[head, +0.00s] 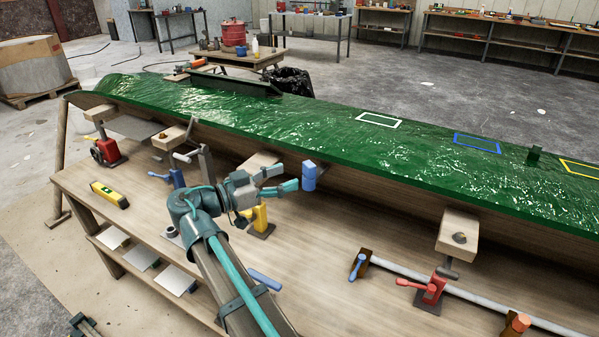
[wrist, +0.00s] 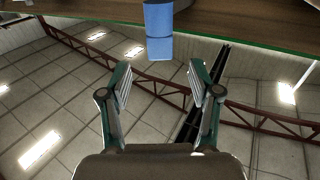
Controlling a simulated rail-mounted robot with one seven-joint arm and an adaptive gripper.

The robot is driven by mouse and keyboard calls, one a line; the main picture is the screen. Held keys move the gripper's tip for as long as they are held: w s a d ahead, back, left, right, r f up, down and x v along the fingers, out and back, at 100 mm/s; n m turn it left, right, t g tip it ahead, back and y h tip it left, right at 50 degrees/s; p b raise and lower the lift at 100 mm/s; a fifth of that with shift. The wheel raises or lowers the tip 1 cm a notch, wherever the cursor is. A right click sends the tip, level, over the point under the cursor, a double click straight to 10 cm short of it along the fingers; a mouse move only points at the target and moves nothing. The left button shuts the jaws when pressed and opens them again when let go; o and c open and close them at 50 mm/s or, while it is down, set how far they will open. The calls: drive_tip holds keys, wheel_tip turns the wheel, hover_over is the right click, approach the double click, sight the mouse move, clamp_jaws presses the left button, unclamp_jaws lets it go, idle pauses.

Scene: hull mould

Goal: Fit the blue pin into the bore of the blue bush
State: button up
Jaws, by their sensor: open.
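A blue cylinder (head: 309,177) stands out at the near edge of the green mould in the head view. It also shows at the top middle of the wrist view (wrist: 158,30), with a thin line around it. I cannot tell whether it is the bush or the pin, and no bore shows. My gripper (head: 282,180) is open and empty, its fingers pointing at the cylinder. In the wrist view the open fingertips (wrist: 158,78) are apart from it, with the cylinder centred beyond them. A blue rod-like piece (head: 265,280) lies on the bench beside my arm.
The long green mould (head: 330,130) runs above the bench (head: 320,240). Yellow (head: 259,217) and red (head: 432,290) clamps stand on the bench. A long metal bar clamp (head: 460,298) lies at the right. A yellow level (head: 109,195) lies at the left. The bench middle is mostly clear.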

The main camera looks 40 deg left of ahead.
drive_tip(key=shift+v, duration=2.25)
